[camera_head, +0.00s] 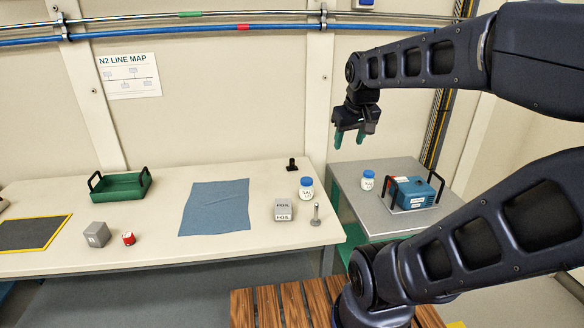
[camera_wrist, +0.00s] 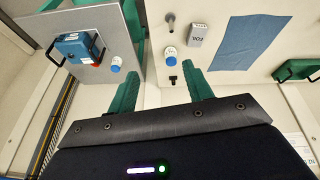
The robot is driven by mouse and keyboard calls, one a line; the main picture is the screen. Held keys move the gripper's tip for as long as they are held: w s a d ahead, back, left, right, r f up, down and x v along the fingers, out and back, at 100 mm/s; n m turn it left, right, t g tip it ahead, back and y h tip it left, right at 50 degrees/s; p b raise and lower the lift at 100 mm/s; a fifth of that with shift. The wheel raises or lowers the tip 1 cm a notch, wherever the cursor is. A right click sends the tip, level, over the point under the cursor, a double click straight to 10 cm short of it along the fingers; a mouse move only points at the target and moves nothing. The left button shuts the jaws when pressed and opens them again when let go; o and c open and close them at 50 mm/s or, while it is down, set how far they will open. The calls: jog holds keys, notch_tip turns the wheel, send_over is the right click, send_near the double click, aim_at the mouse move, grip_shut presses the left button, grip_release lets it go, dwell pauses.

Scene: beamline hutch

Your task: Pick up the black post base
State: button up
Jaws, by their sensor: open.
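The black post base (camera_head: 291,164) is a small dark piece standing near the back right of the white table, behind a blue-capped jar (camera_head: 306,188). In the wrist view the post base (camera_wrist: 173,80) shows between my green fingers, nearer the right one. My gripper (camera_head: 349,138) is open and empty, its fingers pointing down. It hangs well above the table, to the right of the post base in the head view. My gripper's fingers also show spread apart in the wrist view (camera_wrist: 160,78).
A foil box (camera_head: 284,210) and a metal post (camera_head: 316,215) stand near the jar. A blue cloth (camera_head: 214,207) lies to the left. A grey side table (camera_head: 385,222) holds another jar (camera_head: 368,180) and a blue device (camera_head: 412,192). The wall is close behind.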

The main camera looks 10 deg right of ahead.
jog(key=w+r+n+g, duration=0.15)
jog(key=w+n, duration=0.35)
jog(key=w, duration=1)
jog(key=n+h, duration=0.4)
jog(key=n, duration=1.3)
send_over(291, 160)
jog(key=s+a, duration=0.1)
jog(key=a, duration=0.3)
notch_tip(291, 160, down, 32)
jog(key=shift+g, duration=0.45)
jog(key=x, duration=0.5)
jog(key=shift+s, duration=0.2)
jog(key=shift+d+x, duration=0.15)
jog(key=shift+x, duration=1.3)
jog(key=shift+d+x, duration=0.15)
jog(key=shift+x, duration=1.3)
jog(key=shift+r, duration=0.2)
jog(key=shift+c, duration=0.2)
grip_shut()
